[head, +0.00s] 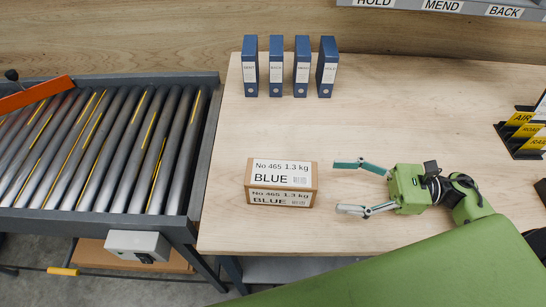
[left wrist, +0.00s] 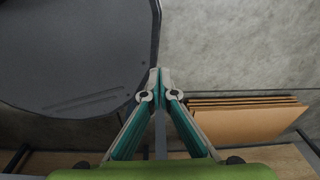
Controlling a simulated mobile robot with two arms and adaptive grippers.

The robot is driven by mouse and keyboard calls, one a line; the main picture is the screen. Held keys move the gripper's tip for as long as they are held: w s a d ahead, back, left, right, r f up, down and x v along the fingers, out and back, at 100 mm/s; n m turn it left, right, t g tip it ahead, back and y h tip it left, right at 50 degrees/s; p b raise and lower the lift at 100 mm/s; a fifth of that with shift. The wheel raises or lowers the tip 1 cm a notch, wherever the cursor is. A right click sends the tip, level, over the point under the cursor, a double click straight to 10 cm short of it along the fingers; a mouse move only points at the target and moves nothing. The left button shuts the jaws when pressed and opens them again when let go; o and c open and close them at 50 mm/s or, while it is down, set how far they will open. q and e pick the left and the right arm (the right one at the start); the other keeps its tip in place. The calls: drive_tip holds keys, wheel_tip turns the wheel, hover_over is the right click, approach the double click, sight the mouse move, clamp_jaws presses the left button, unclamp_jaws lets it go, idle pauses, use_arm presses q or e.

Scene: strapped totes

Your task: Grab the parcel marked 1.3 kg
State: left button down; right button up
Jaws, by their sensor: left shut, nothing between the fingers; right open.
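The parcel (head: 282,182) is a small brown cardboard box on the wooden table (head: 400,110). Its white labels on the top and front read "No 465 1.3 kg BLUE". My right gripper (head: 352,187) is open and empty to the right of the parcel. Its fingers point left at the box, with a gap between the fingertips and the box. My left gripper (left wrist: 160,72) shows in the left wrist view, with its fingertips together and nothing between them. It is over the floor, away from the parcel, and does not show in the head view.
Several blue binders (head: 276,66) stand at the back of the table. A roller conveyor (head: 110,150) adjoins the table on the left. A black rack with yellow labels (head: 524,132) is at the right. Flat cardboard sheets (left wrist: 240,120) show near the left gripper. The table's middle is clear.

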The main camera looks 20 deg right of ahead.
sight(281, 179)
drive_tip(key=shift+w+a, duration=0.1)
drive_tip(key=shift+w, duration=0.1)
drive_tip(key=x, duration=0.1)
drive_tip(key=p+x, duration=0.2)
drive_tip(key=x, duration=0.1)
drive_tip(key=shift+r, duration=0.35)
drive_tip(key=p+x, duration=0.1)
drive_tip(key=x, duration=0.3)
drive_tip(key=shift+f, duration=0.2)
drive_tip(key=shift+a, duration=0.2)
drive_tip(key=shift+w+a+p, duration=0.15)
drive_tip(key=shift+a+p, duration=0.05)
drive_tip(key=shift+p, duration=0.1)
drive_tip(key=p+x, duration=0.2)
drive_tip(key=x, duration=0.2)
drive_tip(key=shift+r+p, duration=0.2)
drive_tip(key=shift+p, duration=0.2)
drive_tip(key=shift+w+a+f, duration=0.2)
drive_tip(key=shift+a, duration=0.2)
use_arm(q)
wheel_tip(281, 179, up, 6)
drive_tip(key=s, duration=0.1)
drive_tip(key=shift+r, duration=0.15)
use_arm(e)
drive_tip(key=shift+c, duration=0.4)
